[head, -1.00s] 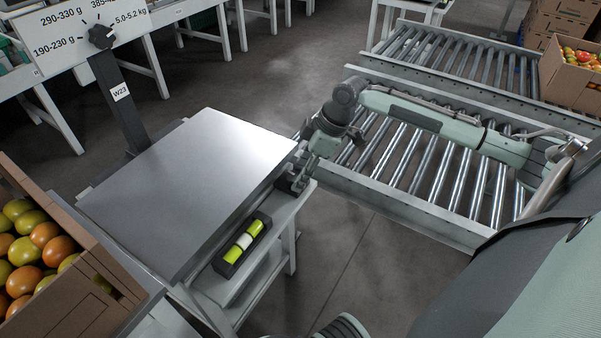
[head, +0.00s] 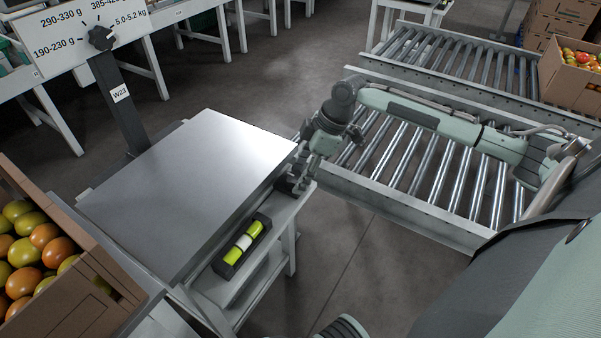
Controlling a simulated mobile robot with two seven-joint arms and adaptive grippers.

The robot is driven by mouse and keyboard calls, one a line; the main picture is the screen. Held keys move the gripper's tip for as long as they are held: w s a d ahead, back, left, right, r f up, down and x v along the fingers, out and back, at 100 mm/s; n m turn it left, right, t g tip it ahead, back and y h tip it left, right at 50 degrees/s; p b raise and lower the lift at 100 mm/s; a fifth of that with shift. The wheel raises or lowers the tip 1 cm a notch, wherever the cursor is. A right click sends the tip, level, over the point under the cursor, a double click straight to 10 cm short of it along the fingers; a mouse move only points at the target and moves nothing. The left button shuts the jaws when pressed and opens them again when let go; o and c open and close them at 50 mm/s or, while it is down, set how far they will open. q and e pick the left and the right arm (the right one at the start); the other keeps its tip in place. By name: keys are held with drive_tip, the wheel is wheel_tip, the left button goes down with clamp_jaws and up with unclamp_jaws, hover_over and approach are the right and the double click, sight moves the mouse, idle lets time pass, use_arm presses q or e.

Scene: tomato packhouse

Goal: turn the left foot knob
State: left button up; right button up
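The bench scale has a flat grey metal platform (head: 195,190) and stands on a white table. A black spirit level with a yellow-green vial (head: 242,243) sits at its front side. My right gripper (head: 290,185) is low at the platform's right corner, beside its edge. Its fingertips are small and dark here, and I cannot tell whether they are open or closed on anything. No foot knob can be made out; the feet are hidden under the platform or behind the gripper. My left gripper is not in view.
A dial sign (head: 100,38) stands on a post marked W23 behind the scale. A cardboard box (head: 75,300) of tomatoes is at the left. A roller conveyor (head: 440,170) lies under and beyond my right arm. Open floor shows right of the table.

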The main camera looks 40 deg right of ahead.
drive_tip(key=shift+r, duration=0.1)
drive_tip(key=v, duration=1.2)
drive_tip(key=shift+w, duration=0.1)
